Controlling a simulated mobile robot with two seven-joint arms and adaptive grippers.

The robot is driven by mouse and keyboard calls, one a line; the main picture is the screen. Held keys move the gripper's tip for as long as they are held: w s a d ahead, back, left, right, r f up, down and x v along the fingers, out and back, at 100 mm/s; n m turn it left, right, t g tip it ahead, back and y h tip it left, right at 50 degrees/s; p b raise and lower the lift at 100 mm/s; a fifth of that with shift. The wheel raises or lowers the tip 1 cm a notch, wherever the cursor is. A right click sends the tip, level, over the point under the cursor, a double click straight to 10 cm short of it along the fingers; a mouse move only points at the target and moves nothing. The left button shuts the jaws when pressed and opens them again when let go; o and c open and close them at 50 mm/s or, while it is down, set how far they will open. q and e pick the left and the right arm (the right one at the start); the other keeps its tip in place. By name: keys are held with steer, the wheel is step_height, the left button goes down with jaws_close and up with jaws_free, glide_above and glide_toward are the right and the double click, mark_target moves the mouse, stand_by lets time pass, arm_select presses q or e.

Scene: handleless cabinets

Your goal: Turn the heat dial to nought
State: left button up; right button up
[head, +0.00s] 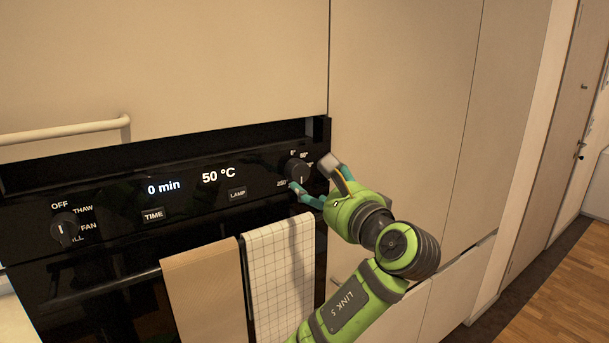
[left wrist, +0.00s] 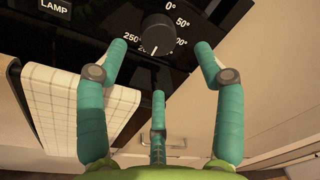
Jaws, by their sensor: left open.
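The heat dial (head: 297,171) is a round black knob at the right end of the oven panel, ringed by white degree marks. In the left wrist view the dial (left wrist: 157,34) has a white line pointing toward the bottom of the picture, with 0° above it and 250° at its left. The display (head: 219,176) reads 50 °C. My left gripper (head: 309,173) is open in front of the dial. Its teal fingertips (left wrist: 160,47) lie on either side of the dial in the picture, with a third finger below. I cannot tell whether they touch it. My right gripper is out of view.
A mode knob (head: 66,230) is at the panel's left end. Two towels, one tan (head: 205,290) and one checked (head: 282,270), hang on the oven handle (head: 105,288) below. Flat cabinet fronts (head: 400,90) surround the oven. Open wooden floor (head: 560,270) lies at right.

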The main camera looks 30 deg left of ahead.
mark_target(301, 174)
arm_select(q)
steer(key=p+x, duration=0.2)
steer(key=x, duration=0.3)
steer(key=shift+w+a, duration=0.1)
steer(key=shift+a, duration=0.1)
steer(key=shift+w+a+f+p, duration=0.1)
steer(key=shift+w+a+p, duration=0.05)
steer(key=shift+a+p, duration=0.15)
steer(key=c, duration=0.9)
steer(key=shift+c, duration=1.2)
